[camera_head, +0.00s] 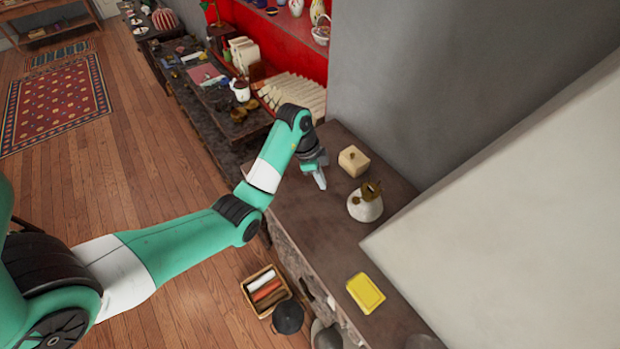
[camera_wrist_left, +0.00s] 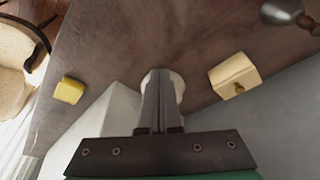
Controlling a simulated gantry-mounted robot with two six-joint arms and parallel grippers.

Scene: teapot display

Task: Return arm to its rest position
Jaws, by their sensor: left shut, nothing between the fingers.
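My left arm reaches in from the left in the head view, and its gripper (camera_head: 320,180) is over the far part of the dark counter (camera_head: 300,215). The gripper is shut and empty. In the left wrist view the gripper's two fingers (camera_wrist_left: 161,95) lie together, and they hide most of a white pot behind them. A white teapot with a brown top (camera_head: 366,204) stands on the counter to the right of the gripper, apart from it. My right gripper is not in view.
A pale box with a knob (camera_head: 353,161) stands near the gripper, and also shows in the left wrist view (camera_wrist_left: 235,78). A grey wall borders the right. A crate of rolls (camera_head: 266,290) stands below, left of the counter.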

